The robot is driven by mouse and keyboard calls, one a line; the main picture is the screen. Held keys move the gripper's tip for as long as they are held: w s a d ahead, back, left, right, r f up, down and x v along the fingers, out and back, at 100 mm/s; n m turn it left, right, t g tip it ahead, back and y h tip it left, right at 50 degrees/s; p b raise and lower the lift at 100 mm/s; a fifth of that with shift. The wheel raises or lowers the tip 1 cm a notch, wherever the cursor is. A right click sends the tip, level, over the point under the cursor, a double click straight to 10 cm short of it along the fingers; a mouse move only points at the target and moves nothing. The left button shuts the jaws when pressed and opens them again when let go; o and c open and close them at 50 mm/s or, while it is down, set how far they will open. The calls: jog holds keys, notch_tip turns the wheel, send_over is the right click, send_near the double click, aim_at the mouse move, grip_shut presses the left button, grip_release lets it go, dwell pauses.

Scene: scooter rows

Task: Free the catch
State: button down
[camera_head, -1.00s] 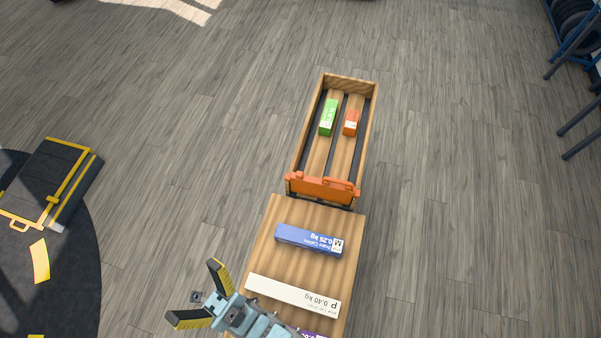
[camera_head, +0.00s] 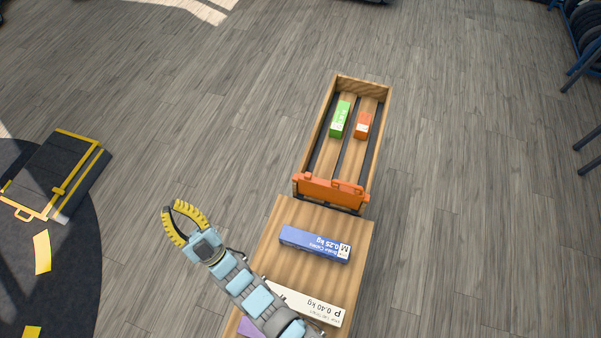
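No part is plainly marked as the catch. A dark case (camera_head: 52,172) with yellow edging lies at the left, with a yellow latch-like piece (camera_head: 60,190) on it. An orange bar (camera_head: 330,192) with raised tabs spans the near end of a long wooden tray. My gripper (camera_head: 171,206) is at lower centre-left, between the case and the wooden box. Its two yellow fingers curve toward each other, tips close but apart, with bare floor showing between them. It holds nothing and appears to touch neither case nor orange bar.
The wooden tray (camera_head: 384,112) holds a green box (camera_head: 340,119) and an orange box (camera_head: 362,125). On the wooden top (camera_head: 292,212) lie a blue box (camera_head: 314,244) and a white box (camera_head: 318,305). A rack (camera_head: 585,25) stands at upper right. Open floor surrounds these.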

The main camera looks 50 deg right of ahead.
jog(key=w+d+f+n+g+h+b, duration=0.1)
jog(key=w+d+f+g+h+b, duration=0.3)
jog(key=w+d+f, duration=0.6)
jog(key=w+d+f+g+y+b, duration=0.1)
jog(key=w+d+f+g+b, duration=0.2)
jog(key=w+d+f+g, duration=0.7)
jog(key=s+d+f+g+y+b, duration=0.1)
jog(key=s+d+f+g+b, duration=0.35)
jog(key=d, duration=0.65)
jog(key=s+d+f+g+y+b, duration=0.1)
jog(key=s+d+f+b, duration=0.2)
jog(key=s+d+f, duration=0.55)
jog(key=s+d+r+g+y+b, duration=0.1)
jog(key=s+g+y+b, duration=0.1)
jog(key=s, duration=0.2)
jog(key=s+d+r+n+g+y+b, duration=0.1)
jog(key=s+d+g+y+b, duration=0.1)
jog(key=s, duration=0.3)
jog(key=shift+d+r+n+y+b, duration=0.3)
jog(key=shift+y+b, duration=0.25)
jog(key=shift+y, duration=0.25)
jog(key=shift+w+f, duration=0.1)
